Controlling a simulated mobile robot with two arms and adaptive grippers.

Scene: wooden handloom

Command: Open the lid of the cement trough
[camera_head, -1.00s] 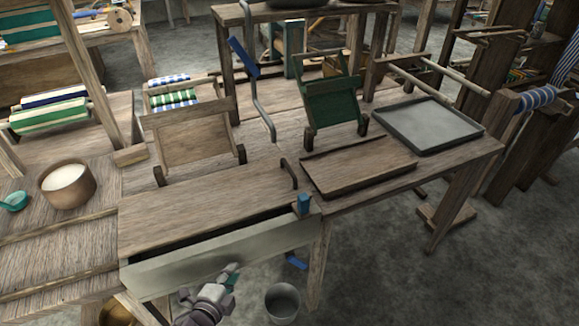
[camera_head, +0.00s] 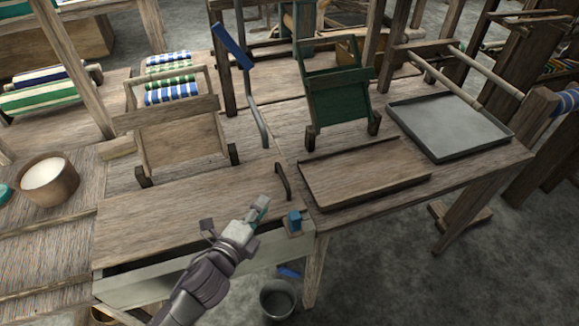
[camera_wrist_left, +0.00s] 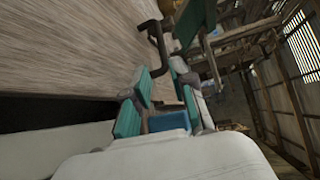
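The cement trough (camera_head: 150,288) is a pale grey box. Its flat wooden lid (camera_head: 165,222) lies over the top, with a dark gap along the front edge. A dark bent handle (camera_head: 284,182) stands at the lid's right end; it also shows in the wrist view (camera_wrist_left: 153,42), beyond my fingertips. My left gripper (camera_head: 261,206) is above the lid's front right part, short of the handle. In the wrist view its teal-padded fingers (camera_wrist_left: 160,82) are apart, with nothing gripped. A blue block (camera_head: 294,221) sits at the trough's right corner. My right gripper is not in view.
A wooden tray board (camera_head: 365,172) and a grey metal tray (camera_head: 450,125) lie to the right. A green frame (camera_head: 338,100) and a blue-handled crank (camera_head: 232,47) stand behind. A white-filled bowl (camera_head: 48,180) is at left; a bucket (camera_head: 277,300) is on the floor.

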